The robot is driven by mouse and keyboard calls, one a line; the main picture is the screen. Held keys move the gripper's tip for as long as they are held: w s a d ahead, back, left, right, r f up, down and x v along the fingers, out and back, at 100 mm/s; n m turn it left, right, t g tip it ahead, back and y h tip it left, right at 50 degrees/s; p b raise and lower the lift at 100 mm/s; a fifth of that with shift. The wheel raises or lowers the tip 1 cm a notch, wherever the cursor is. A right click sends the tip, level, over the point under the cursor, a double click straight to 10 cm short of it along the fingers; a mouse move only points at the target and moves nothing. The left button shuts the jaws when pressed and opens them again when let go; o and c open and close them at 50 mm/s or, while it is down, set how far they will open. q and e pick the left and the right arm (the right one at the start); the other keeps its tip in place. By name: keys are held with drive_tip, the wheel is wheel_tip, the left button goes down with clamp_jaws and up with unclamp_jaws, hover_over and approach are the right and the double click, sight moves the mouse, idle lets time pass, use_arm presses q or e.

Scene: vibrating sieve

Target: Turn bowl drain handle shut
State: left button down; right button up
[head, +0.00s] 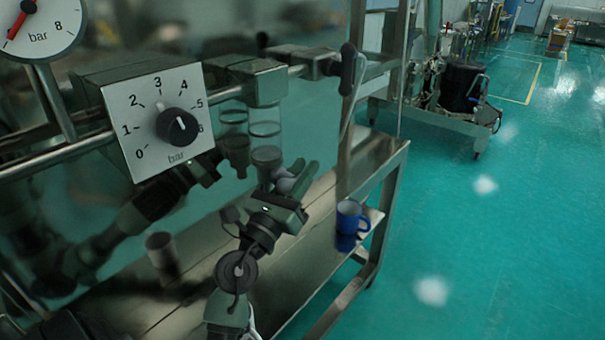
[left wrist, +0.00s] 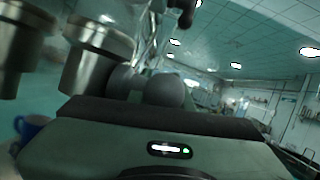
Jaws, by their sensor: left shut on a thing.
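In the left wrist view, the drain handle (left wrist: 163,92) shows as a dark ball on a short stem, just beyond the edge of my gripper's housing. The drain outlet (head: 267,158) is a grey metal fitting under a clear tube, directly above the gripper. Metal cylinders (left wrist: 95,58) stand beside the handle in the left wrist view. The fingertips partly hide the handle. My right gripper is not in view.
A pressure dial panel (head: 150,115) and a steel rail (head: 60,150) are close at left. A blue mug (head: 350,220) stands on the steel bench (head: 300,268) to the right. Green floor (head: 480,230) is open beyond the bench.

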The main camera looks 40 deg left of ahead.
use_arm(q)
drive_tip(key=c, duration=1.3)
unclamp_jaws()
drive_tip(key=shift+f, duration=0.1)
drive_tip(key=shift+s+f, duration=0.25)
drive_tip(key=shift+s, duration=0.05)
drive_tip(key=b+v, duration=0.3)
drive_tip(key=v, duration=0.4)
drive_tip(key=shift+r, duration=0.15)
